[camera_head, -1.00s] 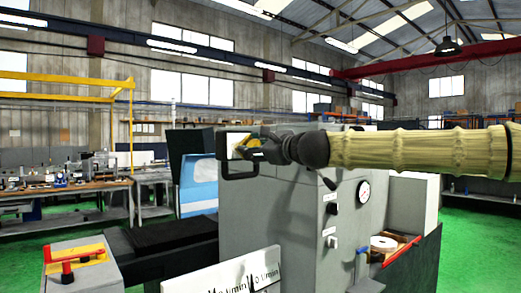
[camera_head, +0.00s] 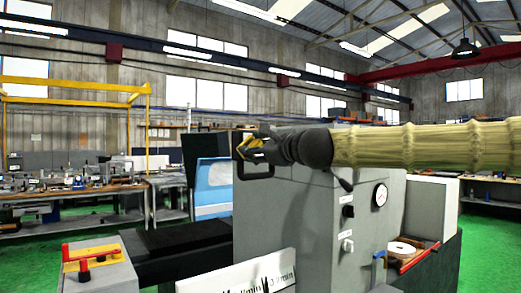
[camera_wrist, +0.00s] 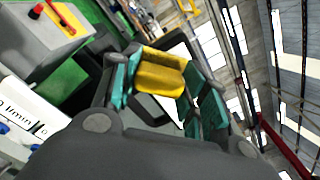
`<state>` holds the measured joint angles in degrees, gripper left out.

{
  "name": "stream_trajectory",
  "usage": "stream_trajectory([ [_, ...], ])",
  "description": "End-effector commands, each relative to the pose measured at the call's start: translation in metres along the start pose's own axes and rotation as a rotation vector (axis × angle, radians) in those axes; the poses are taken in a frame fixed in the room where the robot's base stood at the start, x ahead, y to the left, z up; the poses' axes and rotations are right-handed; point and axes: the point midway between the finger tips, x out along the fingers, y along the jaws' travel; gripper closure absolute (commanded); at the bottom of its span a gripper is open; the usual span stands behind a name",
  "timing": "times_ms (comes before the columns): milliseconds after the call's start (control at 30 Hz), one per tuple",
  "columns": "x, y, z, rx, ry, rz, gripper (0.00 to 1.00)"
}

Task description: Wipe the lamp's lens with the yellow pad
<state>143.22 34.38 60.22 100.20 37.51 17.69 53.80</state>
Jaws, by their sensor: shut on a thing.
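My gripper (camera_head: 248,147) is shut on the yellow pad (camera_wrist: 160,72), which sits between its teal fingertips in the wrist view. In the head view only a little yellow shows at the fingers. The lamp's dark frame (camera_head: 254,174) shows below and around the fingers, at the upper left of the grey machine. In the wrist view, a pale face, apparently the lamp's lens (camera_wrist: 169,107), shows just beside the pad within a dark frame. The pad overlaps the lens in that view; whether they touch I cannot tell. My gripper hides most of the lens in the head view.
The grey machine housing (camera_head: 285,215) stands below my arm, with a gauge (camera_head: 380,194) and knobs on its front. A grey block with a red lever (camera_head: 85,262) is at the lower left. A workbench (camera_head: 75,195) stands farther back at the left.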

Motion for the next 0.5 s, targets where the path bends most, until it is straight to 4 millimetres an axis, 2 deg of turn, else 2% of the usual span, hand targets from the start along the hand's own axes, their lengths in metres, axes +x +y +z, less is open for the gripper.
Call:
stream_trajectory([
  [233, 0.003, -0.004, 0.001, 0.000, 0.000, -0.002, 0.75],
  [500, 0.004, -0.017, -0.010, 0.001, 0.001, -0.002, 0.75],
])
